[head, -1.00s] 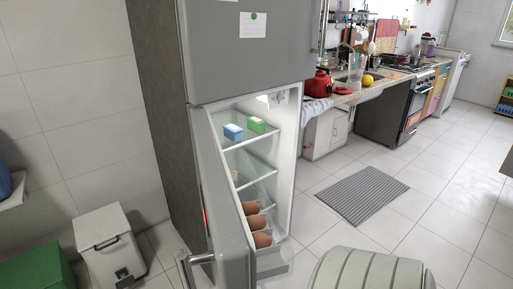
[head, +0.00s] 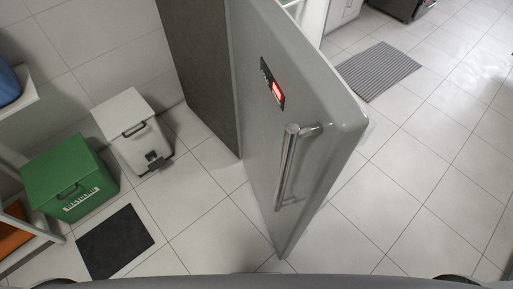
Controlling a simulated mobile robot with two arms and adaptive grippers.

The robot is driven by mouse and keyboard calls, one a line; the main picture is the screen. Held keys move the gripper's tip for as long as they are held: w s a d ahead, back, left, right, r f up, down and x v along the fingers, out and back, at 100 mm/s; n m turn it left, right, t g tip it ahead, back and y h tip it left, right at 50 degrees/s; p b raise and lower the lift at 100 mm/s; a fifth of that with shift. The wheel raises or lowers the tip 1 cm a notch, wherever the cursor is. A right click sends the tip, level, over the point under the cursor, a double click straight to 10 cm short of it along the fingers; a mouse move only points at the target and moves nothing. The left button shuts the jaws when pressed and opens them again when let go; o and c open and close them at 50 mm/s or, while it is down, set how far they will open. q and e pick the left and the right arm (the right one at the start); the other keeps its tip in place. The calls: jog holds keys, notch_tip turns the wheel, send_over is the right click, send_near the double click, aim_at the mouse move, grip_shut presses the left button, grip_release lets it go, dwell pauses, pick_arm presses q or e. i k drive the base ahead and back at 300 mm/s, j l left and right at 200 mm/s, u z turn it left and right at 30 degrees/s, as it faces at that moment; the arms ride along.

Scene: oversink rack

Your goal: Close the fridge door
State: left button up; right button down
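The fridge door (head: 262,135) stands open in the head view, swung out from the fridge toward me. I see its grey outer face, with a vertical metal bar handle (head: 287,168) near its free edge and a small panel with a red display (head: 275,86) higher up. The dark side of the fridge body (head: 203,62) shows behind it on the left. The fridge's inside is almost wholly hidden by the door. Neither of my grippers is in the picture.
A white pedal bin (head: 125,110) and a green bin (head: 62,172) stand left of the fridge. A dark mat (head: 114,242) lies before them, beside a white shelf unit at the left edge. A grey striped rug (head: 379,70) lies at the upper right. The tiled floor on the right is clear.

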aim_at(300, 123)
jog(key=k+j+z, duration=0.15)
jog(key=j, duration=0.2)
jog(key=k+j, duration=0.3)
jog(key=j, duration=0.15)
jog(key=k+j, duration=0.25)
jog(key=j, duration=0.15)
jog(key=k+j+u, duration=0.1)
jog(key=k+j, duration=0.2)
jog(key=j, duration=0.15)
